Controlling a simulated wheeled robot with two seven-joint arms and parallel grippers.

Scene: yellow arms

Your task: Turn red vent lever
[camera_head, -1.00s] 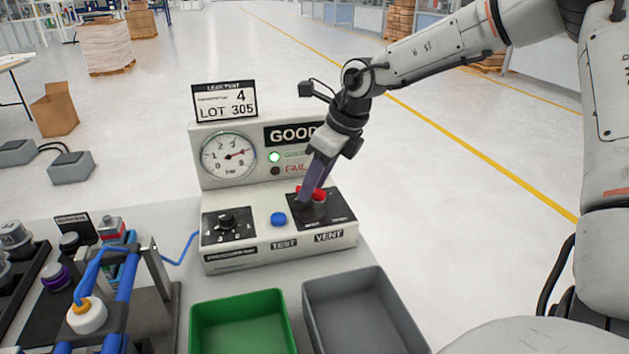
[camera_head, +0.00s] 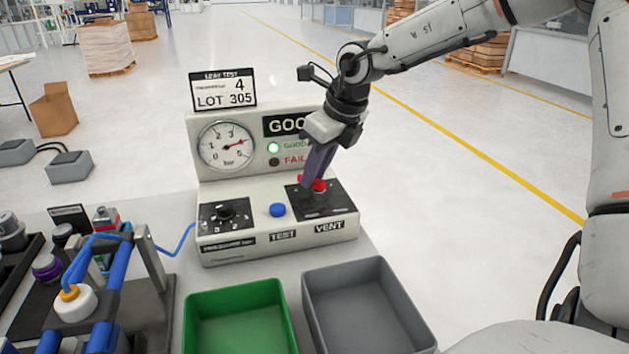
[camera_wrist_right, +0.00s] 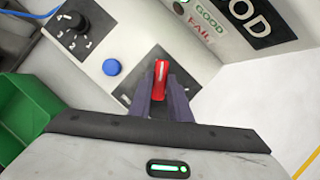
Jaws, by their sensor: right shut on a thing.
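The red vent lever (camera_head: 319,186) sits on the black VENT plate (camera_head: 330,204) at the right of the leak tester (camera_head: 228,248). In the right wrist view the red lever (camera_wrist_right: 160,75) stands between the two purple-grey fingers of my right gripper. My right gripper (camera_head: 310,183) comes down onto the lever from above and is shut on it. In the head view the fingers hide part of the lever. The pressure gauge (camera_head: 226,146) has a red needle, and the green GOOD lamp (camera_head: 273,147) is lit. My left gripper is not in view.
A blue TEST button (camera_head: 278,210) and a black selector knob (camera_head: 226,212) are left of the lever. A green bin (camera_head: 190,322) and a grey bin (camera_head: 409,318) stand in front. A fixture with blue tubing (camera_head: 120,285) is at the left.

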